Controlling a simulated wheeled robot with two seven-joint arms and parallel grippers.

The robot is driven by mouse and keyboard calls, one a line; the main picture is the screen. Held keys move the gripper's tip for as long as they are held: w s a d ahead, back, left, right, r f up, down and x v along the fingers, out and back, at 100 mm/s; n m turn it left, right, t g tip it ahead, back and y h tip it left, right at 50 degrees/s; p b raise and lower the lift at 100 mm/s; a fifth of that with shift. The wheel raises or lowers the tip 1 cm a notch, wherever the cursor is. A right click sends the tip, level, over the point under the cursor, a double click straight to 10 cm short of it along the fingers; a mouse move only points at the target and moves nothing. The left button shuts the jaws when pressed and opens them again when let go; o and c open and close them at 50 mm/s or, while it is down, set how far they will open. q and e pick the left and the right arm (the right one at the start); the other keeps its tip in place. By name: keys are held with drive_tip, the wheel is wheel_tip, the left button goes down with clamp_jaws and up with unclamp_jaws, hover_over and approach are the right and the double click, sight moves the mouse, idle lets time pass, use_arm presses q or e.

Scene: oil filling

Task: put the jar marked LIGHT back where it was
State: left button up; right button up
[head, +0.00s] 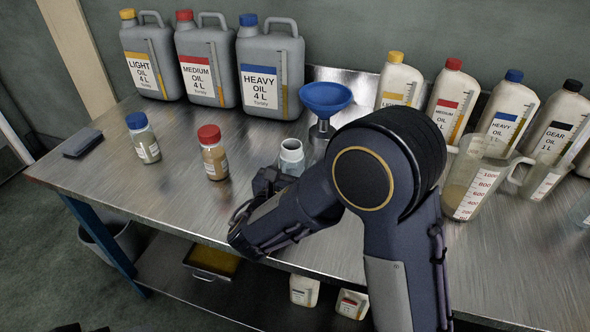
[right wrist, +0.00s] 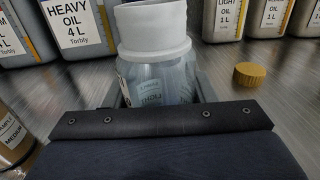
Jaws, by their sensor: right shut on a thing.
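The jar marked LIGHT (head: 291,157) is a clear jar with a white neck and no coloured lid on it. In the right wrist view the jar (right wrist: 158,80) is upright, and its label shows reversed through the glass. My right gripper (head: 275,182) is shut on this jar, over the bench near the funnel. Its fingers are mostly hidden behind my wrist. I cannot tell whether the jar's base touches the bench. A yellow lid (right wrist: 250,75) lies on the bench to the right of the jar in the right wrist view. My left gripper is not in view.
A red-lidded jar (head: 212,152) and a blue-lidded jar (head: 142,138) stand to the left. A blue funnel (head: 325,97) stands behind the held jar. Large grey cans (head: 270,70) and several white bottles (head: 507,112) line the back. A measuring jug (head: 475,180) is at right.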

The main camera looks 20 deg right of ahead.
drive_tip(key=shift+f, duration=0.4)
drive_tip(key=shift+f, duration=0.2)
drive_tip(key=o, duration=1.1)
drive_tip(key=shift+c, duration=0.2)
drive_tip(key=shift+r, duration=0.15)
drive_tip(key=shift+s+a+r, duration=0.1)
drive_tip(key=shift+s+a, duration=0.1)
drive_tip(key=v, duration=1.1)
drive_tip(key=shift+s+a, duration=0.15)
drive_tip(key=shift+s, duration=0.1)
